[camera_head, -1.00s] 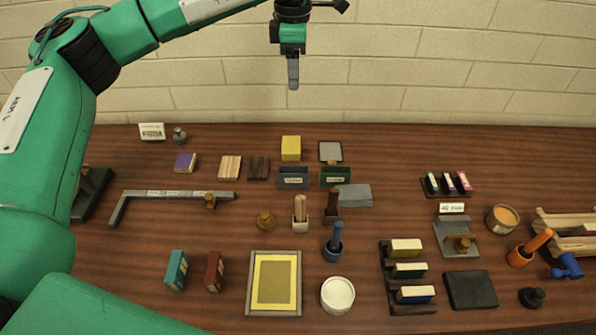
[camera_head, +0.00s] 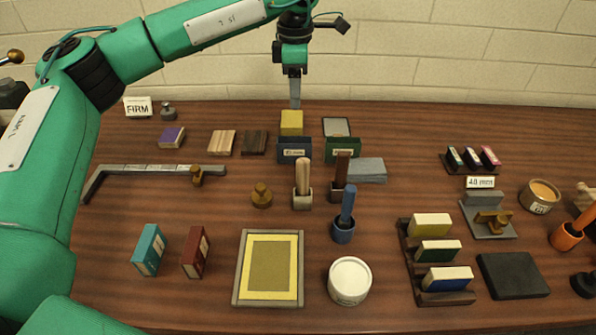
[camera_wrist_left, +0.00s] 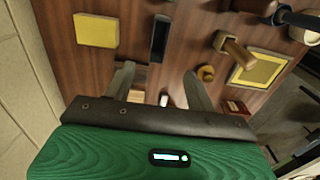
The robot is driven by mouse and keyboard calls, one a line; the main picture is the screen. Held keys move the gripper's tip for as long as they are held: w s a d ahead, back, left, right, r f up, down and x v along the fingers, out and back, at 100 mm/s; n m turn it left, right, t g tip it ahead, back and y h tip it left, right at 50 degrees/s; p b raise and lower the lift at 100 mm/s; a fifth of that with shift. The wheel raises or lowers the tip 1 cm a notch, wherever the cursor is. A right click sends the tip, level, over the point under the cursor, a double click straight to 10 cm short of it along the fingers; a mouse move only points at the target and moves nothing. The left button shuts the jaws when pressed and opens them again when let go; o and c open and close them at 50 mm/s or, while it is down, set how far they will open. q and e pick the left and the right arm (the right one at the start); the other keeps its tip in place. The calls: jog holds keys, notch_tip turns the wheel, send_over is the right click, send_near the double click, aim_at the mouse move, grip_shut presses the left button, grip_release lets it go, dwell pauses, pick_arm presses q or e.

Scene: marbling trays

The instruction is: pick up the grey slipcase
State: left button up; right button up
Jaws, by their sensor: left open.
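A grey block (camera_head: 367,170), which appears to be the grey slipcase, lies flat on the table behind the brown-handled tool, right of centre. I cannot make it out with certainty in the left wrist view. My left gripper (camera_head: 295,104) hangs above the back of the table, fingers down, left of and beyond the grey block and apart from it. In the head view its tips overlap the top of the yellow block (camera_head: 291,123). In the left wrist view my left gripper (camera_wrist_left: 158,69) has its fingers spread with nothing held. My right gripper is in neither view.
A dark blue holder (camera_head: 294,151) and a dark green holder (camera_head: 343,151) stand just left of the grey block. Handled tools in pots (camera_head: 343,228) stand in front. A yellow-framed tray (camera_head: 237,270) and a white tub (camera_head: 349,281) are nearer. Bare table lies right of the block.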

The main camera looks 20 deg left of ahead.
aim_at(293, 146)
pick_arm(q)
notch_tip(293, 146, down, 11)
jog(key=shift+f+b, duration=0.1)
jog(key=shift+b, duration=0.6)
jog(key=f, duration=0.5)
jog(key=shift+s+a+p, duration=0.1)
jog(key=shift+a+p, duration=0.2)
jog(key=shift+a, duration=0.1)
jog(key=shift+f, duration=0.15)
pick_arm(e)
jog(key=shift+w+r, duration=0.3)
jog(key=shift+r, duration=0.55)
pick_arm(q)
jog(key=c, duration=1.1)
jog(key=shift+o, duration=0.2)
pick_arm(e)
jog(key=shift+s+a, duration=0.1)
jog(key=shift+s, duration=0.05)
